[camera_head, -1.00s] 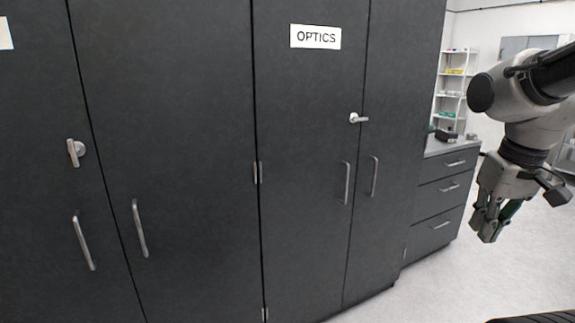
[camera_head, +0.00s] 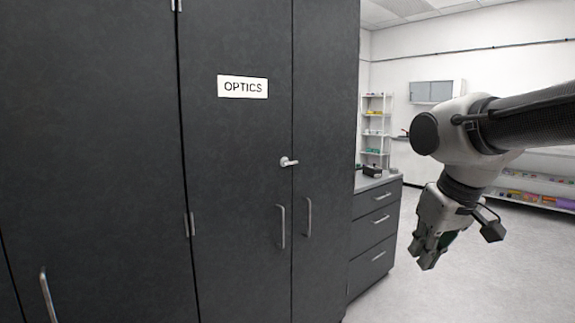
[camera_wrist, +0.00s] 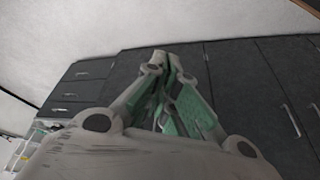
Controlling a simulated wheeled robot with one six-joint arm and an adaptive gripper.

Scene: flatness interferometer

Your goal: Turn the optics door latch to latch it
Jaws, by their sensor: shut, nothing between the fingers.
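The optics door (camera_head: 235,200) is a dark cabinet door with a white OPTICS label (camera_head: 243,87). Its silver latch (camera_head: 289,162) has a lever that lies about horizontal and spans the seam to the neighbouring door. Both doors look closed. My gripper (camera_head: 427,259) hangs to the right of the cabinet, in front of the drawer side, well apart from the latch and pointing down. In the wrist view my gripper (camera_wrist: 172,62) has its green-padded fingers shut and holds nothing. The latch cannot be made out in the wrist view.
Vertical bar handles (camera_head: 281,226) sit below the latch. A drawer unit (camera_head: 376,222) with a counter adjoins the cabinet on the right. A shelf rack (camera_head: 375,130) and a wall cabinet (camera_head: 436,91) stand farther back. The floor (camera_head: 400,290) on the right is clear.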

